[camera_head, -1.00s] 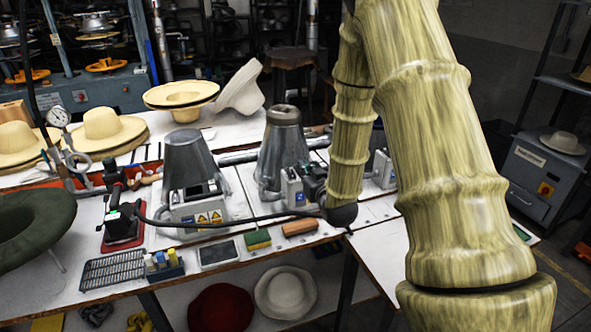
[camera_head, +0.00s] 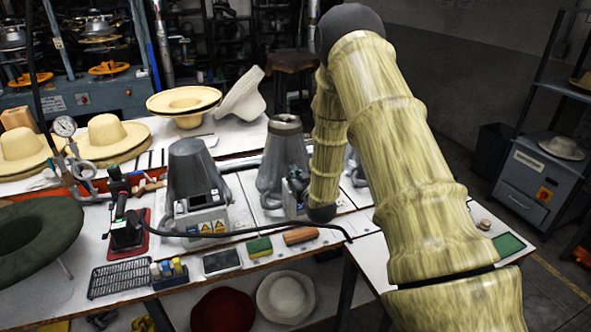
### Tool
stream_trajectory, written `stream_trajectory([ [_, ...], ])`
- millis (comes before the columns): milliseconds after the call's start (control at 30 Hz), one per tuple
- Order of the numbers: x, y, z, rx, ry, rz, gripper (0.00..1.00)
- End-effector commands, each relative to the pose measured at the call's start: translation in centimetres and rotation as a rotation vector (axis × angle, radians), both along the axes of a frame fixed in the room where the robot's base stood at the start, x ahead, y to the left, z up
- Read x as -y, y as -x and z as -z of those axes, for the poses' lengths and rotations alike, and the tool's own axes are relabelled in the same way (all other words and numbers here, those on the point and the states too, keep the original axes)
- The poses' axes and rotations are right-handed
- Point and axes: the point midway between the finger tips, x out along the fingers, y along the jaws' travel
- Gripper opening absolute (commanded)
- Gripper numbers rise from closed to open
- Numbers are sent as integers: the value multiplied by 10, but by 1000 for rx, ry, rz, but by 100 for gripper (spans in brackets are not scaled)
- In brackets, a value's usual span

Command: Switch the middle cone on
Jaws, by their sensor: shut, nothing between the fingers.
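The middle cone (camera_head: 281,152), a grey metal cone with an open top, stands on the white bench between two others. Its small control box (camera_head: 291,204), with a blue label, sits at its front. My gripper (camera_head: 297,184), small and dark, is at the upper right of that box, partly covered by my arm. It looks shut and empty. Its fingertips are hard to make out, and I cannot tell whether they touch the box. The box's switch is not clear. The left cone (camera_head: 193,167) has a box with a dark display. The right cone (camera_head: 355,168) is mostly behind my arm.
A black hose (camera_head: 250,232) crosses in front of the cones from an iron (camera_head: 127,228) on a red pad. A green sponge (camera_head: 259,247) and a brown block (camera_head: 300,236) lie at the front edge. Straw hats (camera_head: 108,138) are at the back left.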

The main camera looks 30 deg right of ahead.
Motion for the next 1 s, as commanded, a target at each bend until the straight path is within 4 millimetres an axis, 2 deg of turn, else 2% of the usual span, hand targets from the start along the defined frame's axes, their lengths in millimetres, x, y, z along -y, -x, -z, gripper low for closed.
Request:
stream_trajectory([
  [300,0,-2,13,0,0,0,0],
  [867,0,-4,15,-36,-9,-1,0],
  [1000,9,-2,17,-96,-23,9,0],
])
